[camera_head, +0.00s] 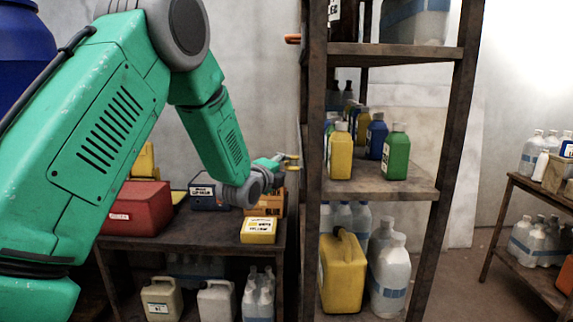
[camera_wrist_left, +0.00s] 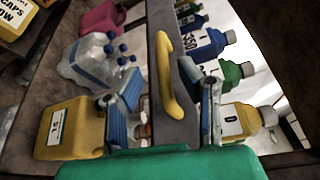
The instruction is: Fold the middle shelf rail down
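A yellow handle (camera_wrist_left: 168,75) sits on a dark bar at the middle shelf (camera_wrist_left: 184,70), which I take for the middle shelf rail. In the wrist view my left gripper (camera_wrist_left: 165,105) is open, with one finger on each side of this bar and handle. I cannot tell whether a finger touches it. In the head view my left gripper (camera_head: 280,163) is at the left side of the rack, by the middle shelf (camera_head: 400,188). A yellow piece (camera_head: 292,157) shows at its fingertips. The rail's far part is hidden behind the rack post. My right gripper is not in view.
Yellow, blue and green bottles (camera_head: 396,152) stand on the middle shelf. A yellow jug (camera_head: 342,272) and clear bottles are below. An orange piece (camera_head: 292,39) juts from the rack higher up. A low table (camera_head: 150,243) with boxes is on the left.

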